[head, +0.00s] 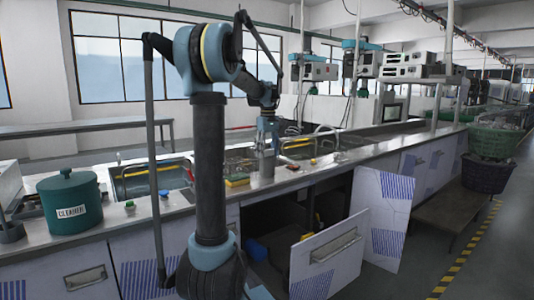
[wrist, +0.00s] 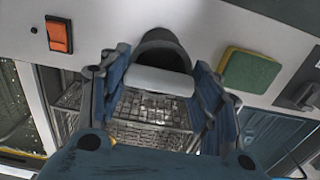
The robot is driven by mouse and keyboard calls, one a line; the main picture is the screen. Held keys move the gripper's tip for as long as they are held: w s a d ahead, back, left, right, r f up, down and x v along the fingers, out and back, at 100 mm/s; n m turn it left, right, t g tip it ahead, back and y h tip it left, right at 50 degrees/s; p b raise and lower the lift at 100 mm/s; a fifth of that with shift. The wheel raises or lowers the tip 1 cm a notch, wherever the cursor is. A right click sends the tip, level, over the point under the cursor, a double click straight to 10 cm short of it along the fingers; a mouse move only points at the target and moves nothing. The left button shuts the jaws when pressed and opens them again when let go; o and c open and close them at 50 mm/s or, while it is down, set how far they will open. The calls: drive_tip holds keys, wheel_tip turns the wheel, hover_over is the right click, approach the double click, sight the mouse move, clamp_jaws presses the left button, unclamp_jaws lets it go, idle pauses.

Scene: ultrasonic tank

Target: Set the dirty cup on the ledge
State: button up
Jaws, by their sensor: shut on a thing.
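My gripper (head: 267,138) points down over the sink counter, to the right of the sponge. In the wrist view its blue fingers (wrist: 158,88) are closed on both sides of a grey cup (wrist: 158,82) with a dark, rounded top part. The cup also shows as a small grey shape (head: 267,163) below the gripper in the head view. I cannot tell whether it touches the counter, and dirt on it is not clear. The ledge seems to be the pale metal strip (head: 205,193) along the counter front, also seen in the wrist view (wrist: 100,22).
A yellow-green sponge (head: 237,180) lies on the strip. An orange switch (wrist: 59,35) and a wire mesh basket (wrist: 150,115) show in the wrist view. A green CLEANER pot (head: 70,205) stands left. Below, an open cabinet door (head: 328,255) sticks out.

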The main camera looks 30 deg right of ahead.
drive_tip(key=o, duration=1.4)
drive_tip(key=shift+r, duration=0.1)
wheel_tip(320, 180, up, 12)
drive_tip(key=s+a+f, duration=0.2)
drive_tip(key=a+f, duration=0.2)
drive_tip(key=a, duration=1.1)
drive_tip(key=s+a+f+t, duration=0.1)
drive_tip(key=s+a+f, duration=0.5)
drive_tip(key=a+f, duration=0.3)
drive_tip(key=s+a+f+t, duration=0.1)
drive_tip(key=s+a+f, duration=0.6)
drive_tip(key=a, duration=0.4)
drive_tip(key=s+a+f, duration=0.2)
drive_tip(key=s+f, duration=0.2)
drive_tip(key=f, duration=0.3)
drive_tip(key=s+a+f, duration=0.3)
drive_tip(key=s+f, duration=0.1)
drive_tip(key=f, duration=0.2)
drive_tip(key=shift+s+a+f+m, duration=0.2)
drive_tip(key=shift+s+f+m, duration=0.05)
drive_tip(key=shift+f+m, duration=0.15)
